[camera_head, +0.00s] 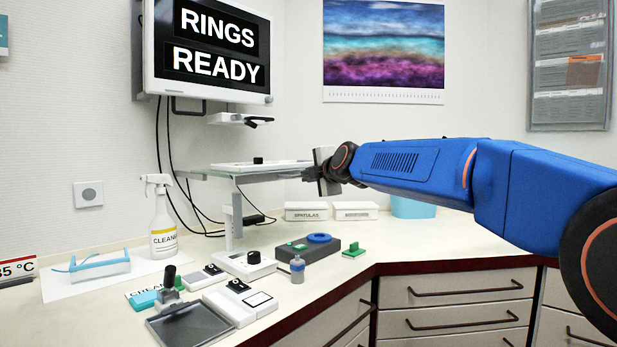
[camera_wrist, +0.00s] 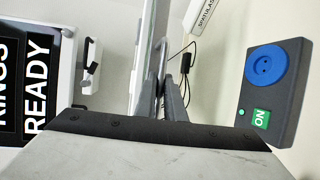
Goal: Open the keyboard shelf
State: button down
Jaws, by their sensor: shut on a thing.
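The keyboard shelf (camera_head: 205,173) is a pale, thin shelf held above the counter below the screen, with a white board and a small black knob on top. In the wrist view the shelf (camera_wrist: 142,60) shows nearly edge-on, with a grey bar-like handle (camera_wrist: 163,45) beside it. My gripper (camera_head: 318,173) is at the shelf's right end in the head view and hides that end. In the wrist view my gripper's fingers (camera_wrist: 172,98) are closed around the handle; the exact contact is partly hidden.
The screen (camera_head: 208,48) hangs above the shelf, with cables behind. Below, the counter holds a spray bottle (camera_head: 162,215), a dark box with a blue ring (camera_head: 318,239), and several small devices. White bins (camera_head: 306,211) stand behind. My arm spans the right side; drawers sit under the counter.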

jog(key=c, duration=1.8)
grip_release()
jog(key=shift+c, duration=0.2)
jog(key=v, duration=1.7)
jog(key=shift+s+d, duration=0.1)
jog(key=shift+s, duration=0.05)
